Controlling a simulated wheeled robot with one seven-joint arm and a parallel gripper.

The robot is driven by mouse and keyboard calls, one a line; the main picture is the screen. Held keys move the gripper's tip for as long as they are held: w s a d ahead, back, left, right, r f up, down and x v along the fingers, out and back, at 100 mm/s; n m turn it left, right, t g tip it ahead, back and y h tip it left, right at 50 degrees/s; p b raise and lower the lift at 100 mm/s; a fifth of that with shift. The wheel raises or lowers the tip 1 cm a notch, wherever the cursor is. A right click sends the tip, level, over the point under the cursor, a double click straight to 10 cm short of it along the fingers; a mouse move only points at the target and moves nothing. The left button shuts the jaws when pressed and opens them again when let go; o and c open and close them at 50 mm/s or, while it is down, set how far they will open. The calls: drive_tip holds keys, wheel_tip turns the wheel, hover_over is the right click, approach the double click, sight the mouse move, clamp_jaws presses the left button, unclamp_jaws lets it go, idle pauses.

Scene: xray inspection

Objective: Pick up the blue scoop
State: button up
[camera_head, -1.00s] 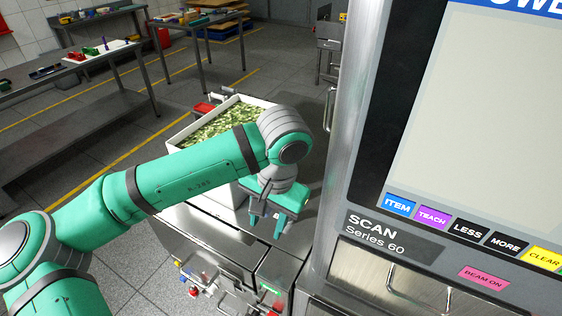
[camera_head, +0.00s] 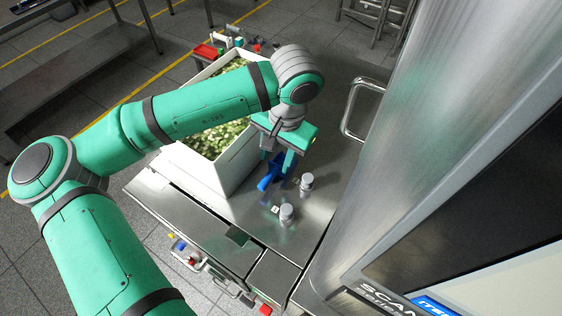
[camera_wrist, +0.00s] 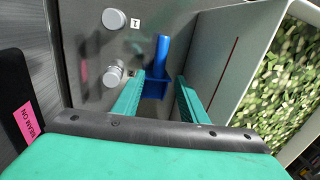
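The blue scoop (camera_head: 268,180) lies on the metal table beside the white bin. My gripper (camera_head: 279,164) is over the scoop, pointing down, and partly hides it in the head view. In the wrist view the scoop (camera_wrist: 161,56) shows ahead of and between my two green fingers (camera_wrist: 160,80). The fingers are spread apart, with the scoop's wide part nearer the left finger. I cannot tell whether either finger touches it.
The white bin (camera_head: 238,165) of green pieces stands close beside my gripper; its wall also shows in the wrist view (camera_wrist: 222,60). Two small grey-white cylinders (camera_head: 287,213) (camera_head: 307,182) stand to the right of the scoop. The scanner housing (camera_head: 440,150) rises at right.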

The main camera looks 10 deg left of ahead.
sight(274, 169)
drive_tip(key=shift+s+a+f, duration=0.1)
drive_tip(key=shift+s+f, duration=0.1)
drive_tip(key=shift+f, duration=0.75)
drive_tip(key=shift+w+a+f, duration=0.1)
drive_tip(key=shift+a+f, duration=0.1)
drive_tip(key=shift+f, duration=1)
drive_tip(key=shift+w+a+f, duration=0.1)
drive_tip(key=shift+a+f, duration=0.05)
drive_tip(key=shift+f, duration=1)
drive_tip(key=shift+c, duration=0.6)
clamp_jaws()
